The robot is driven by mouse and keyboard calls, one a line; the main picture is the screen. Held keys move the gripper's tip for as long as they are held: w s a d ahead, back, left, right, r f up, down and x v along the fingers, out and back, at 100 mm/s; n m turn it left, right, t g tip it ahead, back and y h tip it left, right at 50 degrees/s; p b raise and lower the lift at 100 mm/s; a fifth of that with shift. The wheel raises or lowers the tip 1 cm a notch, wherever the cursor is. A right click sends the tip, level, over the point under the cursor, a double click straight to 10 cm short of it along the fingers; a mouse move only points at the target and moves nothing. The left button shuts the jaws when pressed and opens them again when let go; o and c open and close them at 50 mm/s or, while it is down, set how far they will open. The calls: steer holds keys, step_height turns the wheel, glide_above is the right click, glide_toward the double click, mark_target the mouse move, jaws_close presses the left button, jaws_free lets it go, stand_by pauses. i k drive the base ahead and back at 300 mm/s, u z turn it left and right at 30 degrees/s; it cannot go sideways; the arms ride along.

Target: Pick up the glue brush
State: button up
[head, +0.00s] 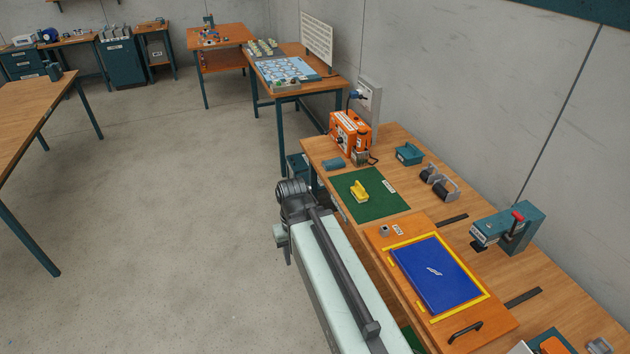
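I cannot make out a glue brush for certain in the head view. A small metal pot or device (361,157) stands in front of an orange box (347,131) on the workbench, too small to read clearly. A yellow object (359,191) lies on a green mat (384,206) nearer to me. My arm reaches up from the bottom middle, along the bench's left side, and ends in a dark grey joint. No gripper fingers show, so I cannot see whether my gripper is open or holding anything.
The workbench (398,138) also carries a teal block (409,153), dark rollers (433,180), a teal press (517,224) with a red knob and an orange board (505,314) with a blue panel (437,274). A wall stands behind. Open floor (170,200) lies left.

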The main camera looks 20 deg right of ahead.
mark_target(360, 193)
steer(key=u, duration=0.55)
steer(key=i, duration=0.85)
steer(key=u, duration=0.65)
steer(key=i, duration=0.55)
steer(key=z, duration=0.4)
steer(key=k, duration=0.6)
steer(key=u, duration=0.3)
